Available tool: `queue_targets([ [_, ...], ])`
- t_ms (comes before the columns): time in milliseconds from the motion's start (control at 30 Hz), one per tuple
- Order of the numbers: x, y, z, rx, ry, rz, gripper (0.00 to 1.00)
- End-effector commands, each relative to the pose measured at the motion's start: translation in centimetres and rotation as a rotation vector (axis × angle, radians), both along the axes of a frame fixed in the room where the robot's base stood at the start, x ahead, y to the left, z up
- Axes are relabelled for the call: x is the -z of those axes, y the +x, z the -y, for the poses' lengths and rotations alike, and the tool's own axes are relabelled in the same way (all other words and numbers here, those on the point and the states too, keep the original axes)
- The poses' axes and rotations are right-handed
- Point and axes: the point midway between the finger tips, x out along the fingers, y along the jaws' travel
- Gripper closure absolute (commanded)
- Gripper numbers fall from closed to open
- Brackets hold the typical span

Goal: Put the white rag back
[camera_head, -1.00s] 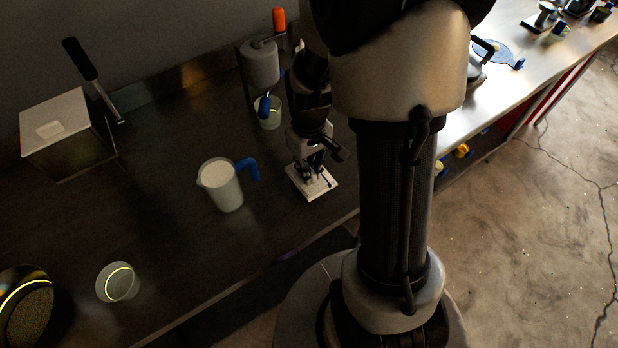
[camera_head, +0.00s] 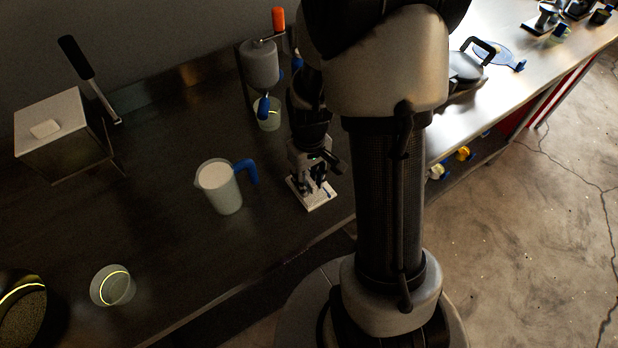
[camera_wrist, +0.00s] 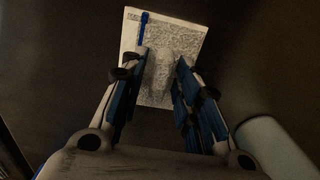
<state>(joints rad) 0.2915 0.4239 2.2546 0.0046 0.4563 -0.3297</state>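The white rag (camera_head: 320,198) lies flat on the dark counter near its front edge, right of the white pitcher. In the wrist view the rag (camera_wrist: 187,40) has a raised ridge in its middle and a blue strip at its upper left. My gripper (camera_head: 313,183) is right above the rag, pointing down. In the wrist view my gripper (camera_wrist: 163,56) is open, with one finger on each side of the ridge. A gap shows between fingers and ridge. Whether the fingertips touch the cloth is unclear.
The white pitcher (camera_head: 222,188) with a blue handle stands close left of the rag. A clear cup (camera_head: 113,287) and a dark bowl (camera_head: 22,315) are farther left. A dispenser (camera_head: 261,65) with a cup (camera_head: 268,115) below stands behind. A lidded box press (camera_head: 62,130) is at back left.

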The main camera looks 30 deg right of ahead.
Motion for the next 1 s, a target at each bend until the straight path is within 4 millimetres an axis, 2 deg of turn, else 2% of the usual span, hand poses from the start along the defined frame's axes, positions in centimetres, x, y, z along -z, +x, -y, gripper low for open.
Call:
queue_targets([
  [367, -0.4, 0.0, 0.0, 0.0, 0.0, -0.001, 0.67],
  [467, -1.7, 0.0, 0.0, 0.0, 0.0, 0.001, 0.67],
  [800, -9.1, 0.0, 0.0, 0.0, -0.001, 0.003, 0.67],
  [1000, -11.7, 0.0, 0.0, 0.0, 0.0, 0.001, 0.67],
])
